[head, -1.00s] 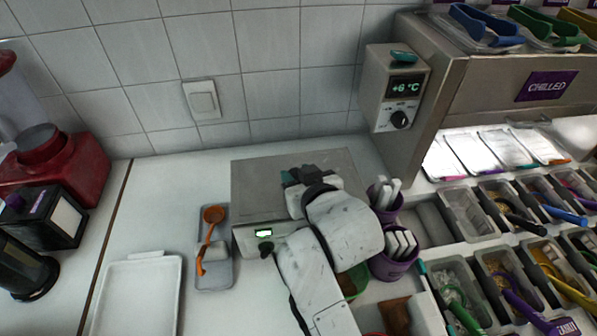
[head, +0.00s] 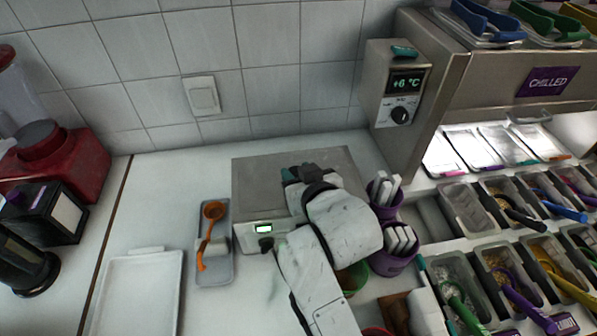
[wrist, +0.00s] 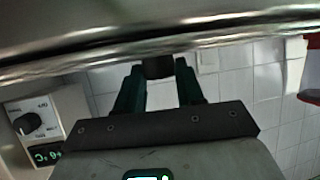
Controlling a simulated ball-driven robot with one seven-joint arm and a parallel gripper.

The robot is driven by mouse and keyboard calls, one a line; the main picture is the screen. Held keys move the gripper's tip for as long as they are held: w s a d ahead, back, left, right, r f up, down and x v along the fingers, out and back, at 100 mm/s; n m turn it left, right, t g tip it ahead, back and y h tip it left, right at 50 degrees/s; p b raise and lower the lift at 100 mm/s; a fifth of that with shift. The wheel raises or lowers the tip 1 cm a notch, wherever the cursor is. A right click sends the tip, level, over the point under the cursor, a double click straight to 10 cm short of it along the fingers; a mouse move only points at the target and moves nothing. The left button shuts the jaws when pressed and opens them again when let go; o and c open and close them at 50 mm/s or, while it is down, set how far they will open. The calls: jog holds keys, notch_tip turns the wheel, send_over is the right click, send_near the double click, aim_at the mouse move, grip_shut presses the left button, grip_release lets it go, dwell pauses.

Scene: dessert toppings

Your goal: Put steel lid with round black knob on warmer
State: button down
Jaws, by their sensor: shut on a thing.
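The warmer (head: 262,170) is a steel box with a flat top, a green-lit display and a black dial, against the tiled wall in the head view. My gripper (head: 303,174) is over its top, partly covered by my wrist. In the wrist view my gripper (wrist: 158,68) is shut on a dark knob (wrist: 157,70). A shiny curved steel surface with a rim, apparently the lid (wrist: 230,22), crosses the top of that view. I cannot make out the lid apart from the warmer in the head view, nor whether they touch.
Purple cups (head: 392,262) of white pieces stand close right of the warmer. A grey tray (head: 214,277) with an orange ladle lies at left, near a white tray (head: 135,300). The chiller control box (head: 398,85) and topping bins are at right. White counter between is clear.

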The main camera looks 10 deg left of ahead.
jog(key=shift+r, duration=0.1)
jog(key=c, duration=0.6)
grip_release()
notch_tip(320, 180, up, 7)
jog(key=p, duration=0.6)
jog(key=shift+p, duration=0.4)
